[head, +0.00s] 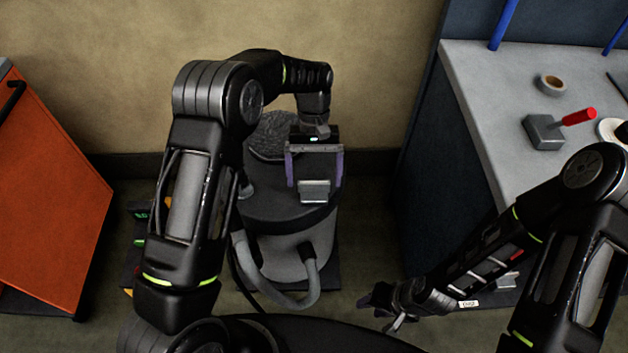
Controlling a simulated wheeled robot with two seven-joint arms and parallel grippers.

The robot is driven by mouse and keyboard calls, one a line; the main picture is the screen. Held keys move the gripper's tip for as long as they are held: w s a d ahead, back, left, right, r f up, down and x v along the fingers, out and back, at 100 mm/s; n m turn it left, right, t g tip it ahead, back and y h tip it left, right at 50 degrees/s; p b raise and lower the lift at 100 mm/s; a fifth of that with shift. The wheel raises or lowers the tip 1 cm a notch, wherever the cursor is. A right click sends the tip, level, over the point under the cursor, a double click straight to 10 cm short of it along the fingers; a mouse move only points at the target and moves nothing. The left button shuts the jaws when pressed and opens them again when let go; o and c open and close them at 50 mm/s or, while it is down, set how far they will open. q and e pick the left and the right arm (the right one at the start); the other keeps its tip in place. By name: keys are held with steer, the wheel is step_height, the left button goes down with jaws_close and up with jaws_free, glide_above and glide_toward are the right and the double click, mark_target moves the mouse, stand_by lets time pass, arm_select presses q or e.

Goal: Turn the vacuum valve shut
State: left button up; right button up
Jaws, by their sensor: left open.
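A grey block with a red lever (579,117) on the bench at the right looks like a valve; the lever points to the right and slightly back. Neither gripper is near it. My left gripper (314,184) is open, pointing down over the black lid of a drum-shaped vacuum (262,213). Its two fingers stand on either side of a small grey block-like part (314,192) on the lid; I cannot tell whether they touch it. My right gripper (388,312) hangs low, left of the bench, with nothing visible in it; its finger opening is unclear.
A grey hose (306,300) loops at the vacuum's front. A tape roll (551,84) and a white round item (612,131) lie on the grey bench (480,90). Blue posts (503,22) rise at its back. An orange cabinet (45,195) stands at the left.

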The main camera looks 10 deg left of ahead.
arm_select(q)
steer(key=p+v, duration=0.1)
steer(key=v, duration=0.4)
steer(key=shift+s, duration=0.15)
steer(key=shift+w+a+r, duration=0.1)
steer(key=shift+w+r, duration=0.2)
steer(key=shift+r, duration=0.15)
